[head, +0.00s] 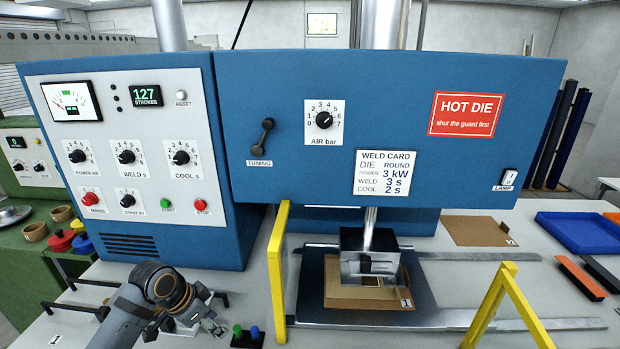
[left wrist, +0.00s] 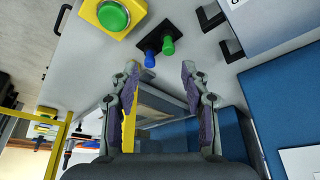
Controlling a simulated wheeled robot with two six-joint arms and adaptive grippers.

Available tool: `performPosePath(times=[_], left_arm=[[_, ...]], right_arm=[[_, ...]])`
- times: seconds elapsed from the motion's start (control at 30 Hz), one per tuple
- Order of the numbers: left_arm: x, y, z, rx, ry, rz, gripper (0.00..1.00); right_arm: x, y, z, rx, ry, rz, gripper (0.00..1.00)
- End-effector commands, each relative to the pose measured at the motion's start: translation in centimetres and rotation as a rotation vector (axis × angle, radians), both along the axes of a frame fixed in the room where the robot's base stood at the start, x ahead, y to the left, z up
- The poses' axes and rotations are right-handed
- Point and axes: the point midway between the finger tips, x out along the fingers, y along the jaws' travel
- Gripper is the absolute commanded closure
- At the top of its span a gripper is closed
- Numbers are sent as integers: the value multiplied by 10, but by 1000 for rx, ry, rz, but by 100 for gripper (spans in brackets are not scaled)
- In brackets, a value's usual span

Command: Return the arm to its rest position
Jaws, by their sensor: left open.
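My left arm reaches in from the lower left of the head view. Its gripper (head: 212,318) is low over the grey table in front of the blue control cabinet (head: 130,160). In the left wrist view the gripper (left wrist: 160,82) has its two padded fingers wide apart with nothing between them. A small black holder (head: 247,341) with a green and a blue peg stands just right of the gripper. In the left wrist view the green peg (left wrist: 168,46) and blue peg (left wrist: 150,59) lie beyond the fingertips. My right gripper is not in view.
A yellow guard post (head: 277,265) and a yellow angled frame (head: 500,305) flank the press head (head: 370,262), which is down over a brown card piece. A yellow box with a green button (left wrist: 113,15) is near the left fingers. A blue tray (head: 580,233) is at right.

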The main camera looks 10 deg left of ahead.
Motion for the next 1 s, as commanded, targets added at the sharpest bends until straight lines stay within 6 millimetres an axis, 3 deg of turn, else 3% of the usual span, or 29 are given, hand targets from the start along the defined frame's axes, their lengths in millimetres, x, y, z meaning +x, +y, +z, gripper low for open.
performPosePath(times=[0.1,0.23,0.43,0.67,1.0], left_arm=[[-39,-29,-39,13,27,89,53],[-77,-46,-60,35,30,217,53],[-124,-53,-70,62,29,407,53],[-173,-45,-66,104,25,629,53],[-157,-33,-179,123,64,640,53]], right_arm=[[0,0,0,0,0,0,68],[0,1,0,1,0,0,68],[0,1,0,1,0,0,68],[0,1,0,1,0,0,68],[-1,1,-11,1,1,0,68]])
